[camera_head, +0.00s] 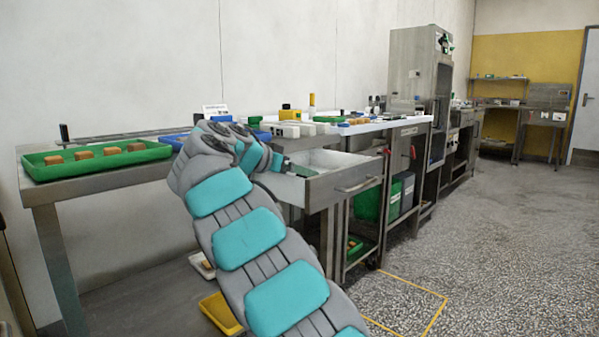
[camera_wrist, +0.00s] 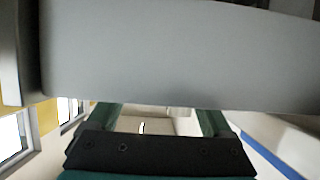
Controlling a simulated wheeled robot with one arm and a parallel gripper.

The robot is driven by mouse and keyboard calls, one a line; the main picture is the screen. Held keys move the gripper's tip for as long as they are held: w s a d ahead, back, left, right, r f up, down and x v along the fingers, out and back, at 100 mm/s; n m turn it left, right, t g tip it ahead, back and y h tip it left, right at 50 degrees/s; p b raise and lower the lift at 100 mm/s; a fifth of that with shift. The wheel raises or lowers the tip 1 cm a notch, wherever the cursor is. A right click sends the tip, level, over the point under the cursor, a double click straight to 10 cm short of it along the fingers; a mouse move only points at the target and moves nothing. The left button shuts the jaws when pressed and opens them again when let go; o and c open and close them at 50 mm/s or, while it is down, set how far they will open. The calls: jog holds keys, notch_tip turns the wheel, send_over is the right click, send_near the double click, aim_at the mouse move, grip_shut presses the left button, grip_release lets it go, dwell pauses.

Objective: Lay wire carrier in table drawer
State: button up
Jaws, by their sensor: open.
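The table drawer (camera_head: 345,187) is pulled out from the steel table, with its white interior partly visible in the head view. My gripper (camera_head: 300,170) is at the drawer's left side, at about rim height, and partly hidden by my arm. In the wrist view its two dark green fingers stand apart, so my gripper (camera_wrist: 163,115) is open. A small pale shape shows between the fingers, but I cannot tell what it is. A large grey surface fills the top of the wrist view, close to the camera. I cannot make out the wire carrier in either view.
A green tray (camera_head: 95,160) with several brown blocks stands on the left table. Boxes and bottles crowd the tabletop behind the drawer. A green bin (camera_head: 367,203) stands below. A yellow tray (camera_head: 220,313) lies low beside my arm. The floor at right is clear.

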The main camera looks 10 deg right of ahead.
jog(key=p+v, duration=0.1)
jog(key=v, duration=1)
jog(key=shift+a, duration=0.2)
jog(key=shift+s, duration=0.2)
